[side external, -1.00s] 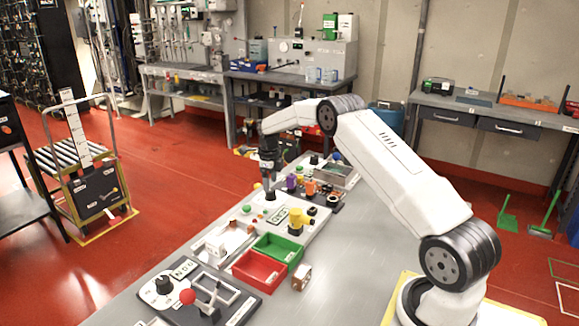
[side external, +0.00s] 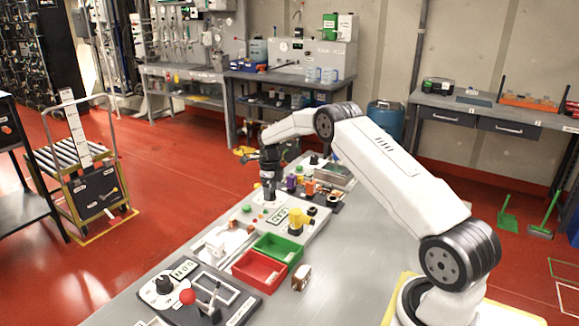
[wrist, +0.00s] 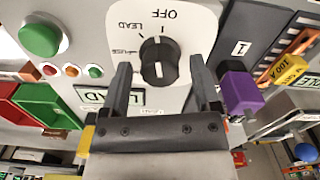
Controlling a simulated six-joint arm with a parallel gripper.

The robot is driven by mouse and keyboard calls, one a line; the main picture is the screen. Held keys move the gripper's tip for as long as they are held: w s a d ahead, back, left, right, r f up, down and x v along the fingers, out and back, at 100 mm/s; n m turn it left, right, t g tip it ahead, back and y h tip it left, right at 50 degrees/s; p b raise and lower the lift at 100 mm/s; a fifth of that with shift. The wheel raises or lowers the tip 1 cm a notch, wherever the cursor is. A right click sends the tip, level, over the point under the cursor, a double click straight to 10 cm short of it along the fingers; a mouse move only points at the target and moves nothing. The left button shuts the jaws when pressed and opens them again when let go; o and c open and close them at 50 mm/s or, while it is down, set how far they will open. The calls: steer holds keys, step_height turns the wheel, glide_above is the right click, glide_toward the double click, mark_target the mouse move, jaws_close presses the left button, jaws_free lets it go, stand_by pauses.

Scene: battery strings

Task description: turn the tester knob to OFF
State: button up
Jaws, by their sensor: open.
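The tester knob (wrist: 158,62) is black with a white pointer line, on a white dial plate (wrist: 200,20) in the wrist view. The plate carries the words OFF, LEAD and FUSE. My gripper (wrist: 160,68) is open, with one finger on each side of the knob and visible gaps between. In the side view my gripper (side external: 269,186) points down at the tester panel (side external: 310,228) and hides the knob.
A purple part (wrist: 238,88) stands close to the right finger. A green button (wrist: 40,38) and a partly covered display (wrist: 108,97) are left of the knob. A yellow part (side external: 296,216), green bin (side external: 278,248) and red bin (side external: 259,268) stand nearer the camera.

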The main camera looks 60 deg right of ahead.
mark_target(271, 190)
steer(key=c, duration=1)
steer(key=shift+m, duration=1.3)
steer(key=shift+c, duration=0.2)
steer(key=o, duration=1)
steer(key=shift+o, duration=0.2)
steer(key=shift+r, duration=0.1)
steer(key=shift+r, duration=1.65)
